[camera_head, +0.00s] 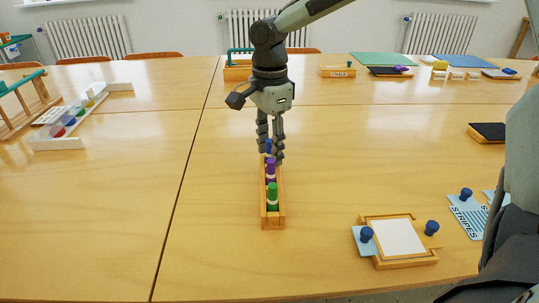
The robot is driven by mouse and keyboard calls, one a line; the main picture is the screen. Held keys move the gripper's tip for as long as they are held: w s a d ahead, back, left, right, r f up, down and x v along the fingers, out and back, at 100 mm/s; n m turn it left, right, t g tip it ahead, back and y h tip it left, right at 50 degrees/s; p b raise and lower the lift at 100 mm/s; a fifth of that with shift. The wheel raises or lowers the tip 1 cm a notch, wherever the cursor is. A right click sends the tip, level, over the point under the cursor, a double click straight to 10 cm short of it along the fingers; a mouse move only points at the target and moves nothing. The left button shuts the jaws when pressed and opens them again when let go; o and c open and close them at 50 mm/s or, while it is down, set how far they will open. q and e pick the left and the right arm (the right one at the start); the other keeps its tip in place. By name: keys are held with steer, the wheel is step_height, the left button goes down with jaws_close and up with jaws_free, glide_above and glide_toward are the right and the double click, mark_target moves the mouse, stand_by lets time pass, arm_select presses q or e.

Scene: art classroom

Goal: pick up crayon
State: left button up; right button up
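A narrow wooden holder (274,224) stands on the table in the middle of the view, with thick crayons upright in a row. A green crayon (272,196) is at its near end, a purple crayon (271,171) is behind it, and a blue one (268,146) is at the far part. My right gripper (270,155) points down over the far part of the holder, its fingers beside the blue crayon. The fingers look close together, but I cannot tell whether they touch the crayon. They partly hide the holder's far end. My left gripper is not in view.
A wooden frame with a white sheet (397,238) and blue-knobbed stencils (466,211) lie at the right front. A white tray of paints (60,143) is at the left. Boxes and mats (384,59) line the far edge. The table left of the holder is clear.

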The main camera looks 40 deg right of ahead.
steer(key=shift+c, duration=0.3)
jaws_close()
step_height(320, 180, up, 10)
stand_by(0.5)
